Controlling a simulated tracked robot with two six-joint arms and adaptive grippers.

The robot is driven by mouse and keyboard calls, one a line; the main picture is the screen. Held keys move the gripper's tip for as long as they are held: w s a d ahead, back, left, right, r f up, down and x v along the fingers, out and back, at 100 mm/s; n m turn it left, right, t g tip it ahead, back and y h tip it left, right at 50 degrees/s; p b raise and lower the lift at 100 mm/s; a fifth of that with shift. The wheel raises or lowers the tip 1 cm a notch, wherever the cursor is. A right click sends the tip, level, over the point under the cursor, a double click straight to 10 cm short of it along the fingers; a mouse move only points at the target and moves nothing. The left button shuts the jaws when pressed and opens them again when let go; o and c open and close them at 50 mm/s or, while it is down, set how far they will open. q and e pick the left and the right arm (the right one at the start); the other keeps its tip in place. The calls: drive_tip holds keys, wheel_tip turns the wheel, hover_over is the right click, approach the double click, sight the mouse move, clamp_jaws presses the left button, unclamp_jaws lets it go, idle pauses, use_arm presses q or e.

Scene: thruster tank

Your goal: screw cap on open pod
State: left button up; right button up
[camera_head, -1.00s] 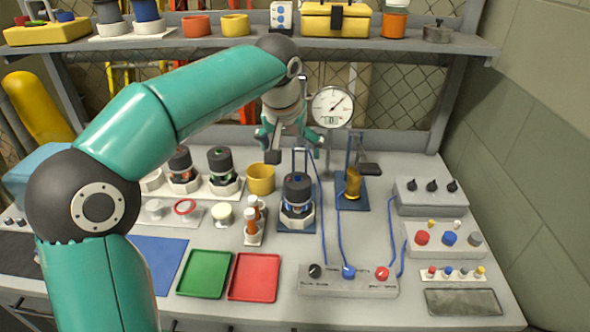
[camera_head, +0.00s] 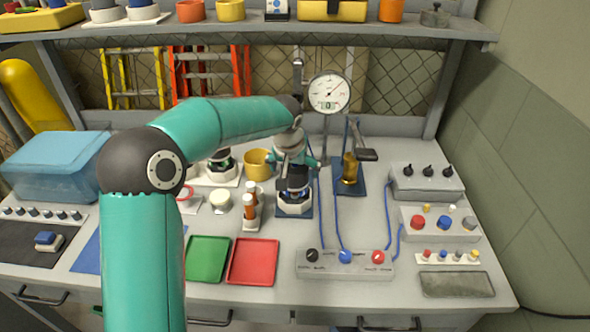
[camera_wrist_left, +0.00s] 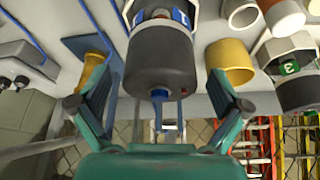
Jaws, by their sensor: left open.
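A pod (camera_head: 294,206) with a white base and a dark grey cylindrical top stands upright on the blue stand at the table's middle. In the left wrist view its dark top (camera_wrist_left: 160,52) lies between my fingers, with a blue label beyond. My left gripper (camera_head: 292,163) is open just above this pod; the wrist view shows both fingers (camera_wrist_left: 160,90) spread, one each side, apart from it. Another dark-topped pod (camera_head: 221,162), partly hidden by my arm, also shows in the wrist view (camera_wrist_left: 298,82) with a green mark. Which pod is open is unclear. My right gripper is out of view.
A yellow cup (camera_head: 257,162) stands left of the pod. Orange-and-white vials (camera_head: 250,207) and a pale round piece (camera_head: 220,202) are nearer. A gauge (camera_head: 329,92) and a brass cylinder (camera_head: 349,168) stand behind and right. Green (camera_head: 208,260) and red (camera_head: 253,262) trays are clear.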

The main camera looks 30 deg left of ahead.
use_arm(q)
drive_tip(key=shift+w+f, duration=0.15)
drive_tip(key=shift+f, duration=0.3)
drive_tip(key=c, duration=1.1)
